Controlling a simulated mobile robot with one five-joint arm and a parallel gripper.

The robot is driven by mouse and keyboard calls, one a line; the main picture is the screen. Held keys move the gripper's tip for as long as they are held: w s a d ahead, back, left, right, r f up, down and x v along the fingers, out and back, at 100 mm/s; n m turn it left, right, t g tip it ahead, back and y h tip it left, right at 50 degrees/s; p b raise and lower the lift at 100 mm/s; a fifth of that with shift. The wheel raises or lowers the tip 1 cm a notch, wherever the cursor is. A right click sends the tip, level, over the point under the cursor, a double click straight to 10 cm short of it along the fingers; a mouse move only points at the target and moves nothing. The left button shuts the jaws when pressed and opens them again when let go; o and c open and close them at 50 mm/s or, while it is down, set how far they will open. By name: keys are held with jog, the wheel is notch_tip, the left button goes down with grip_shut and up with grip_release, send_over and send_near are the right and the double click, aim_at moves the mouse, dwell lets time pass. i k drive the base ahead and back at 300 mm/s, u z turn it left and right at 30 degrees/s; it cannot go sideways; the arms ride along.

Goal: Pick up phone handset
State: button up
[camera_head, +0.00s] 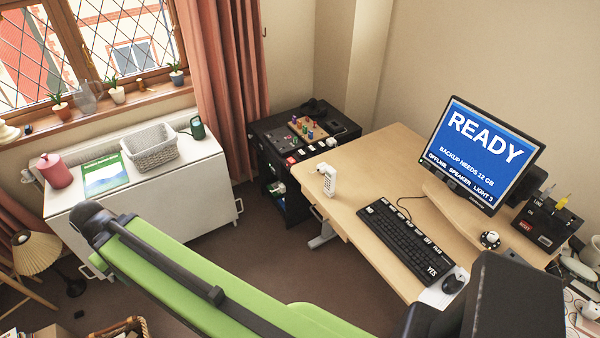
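A white object with a keypad of small buttons (327,180), which looks like a phone handset, stands at the left edge of the light wooden desk (366,158). Its top bends to the left. My green arm crosses the lower part of the view from bottom right to upper left and ends in a dark joint at the left. No gripper fingers show, so I cannot tell where my gripper is relative to the handset. Nothing of mine touches the handset in this view.
The desk holds a black keyboard (405,238), a mouse (453,283) and a monitor (481,150) on a riser. A black cabinet (268,140) stands behind the desk. A white cabinet (190,190) with a basket (150,150) stands left. Brown floor lies between them.

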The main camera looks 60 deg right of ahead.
aim_at(330, 172)
jog(key=z, duration=0.55)
jog(key=i, duration=1.55)
jog(key=z, duration=1)
